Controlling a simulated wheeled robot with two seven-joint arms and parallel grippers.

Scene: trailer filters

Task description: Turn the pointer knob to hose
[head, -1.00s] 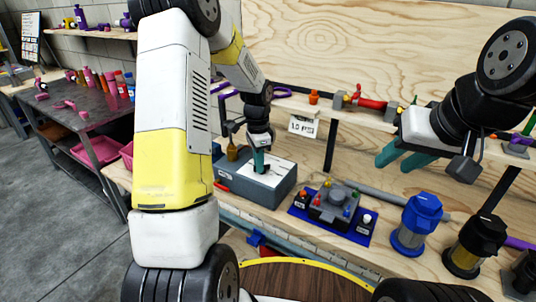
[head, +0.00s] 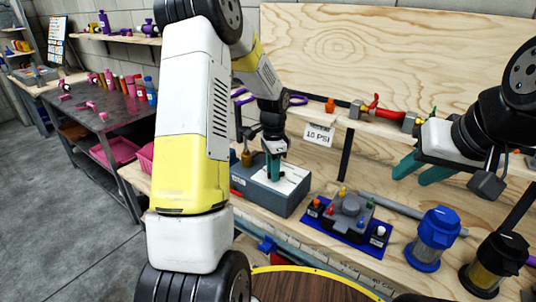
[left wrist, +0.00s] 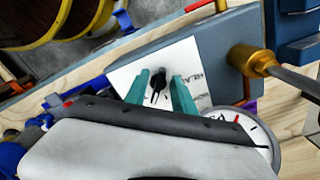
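The black pointer knob (left wrist: 158,82) stands on a white label plate on the grey-blue box (head: 262,196). In the left wrist view the box (left wrist: 205,45) carries partly covered lettering beside the knob. My left gripper (left wrist: 159,80) is open, with one teal finger on each side of the knob; I cannot tell whether either finger touches it. In the head view my left gripper (head: 272,178) points down onto the plate and hides the knob. My right gripper (head: 416,172) is open and empty, in the air at the right, away from the box.
A blue tray with a grey fixture (head: 350,208) and small coloured pegs lies right of the box. A blue-capped filter (head: 434,238) and a black-capped filter (head: 494,262) stand further right. A brass fitting (left wrist: 250,60) sticks out of the box. A "10 PSI" sign (head: 319,134) hangs behind.

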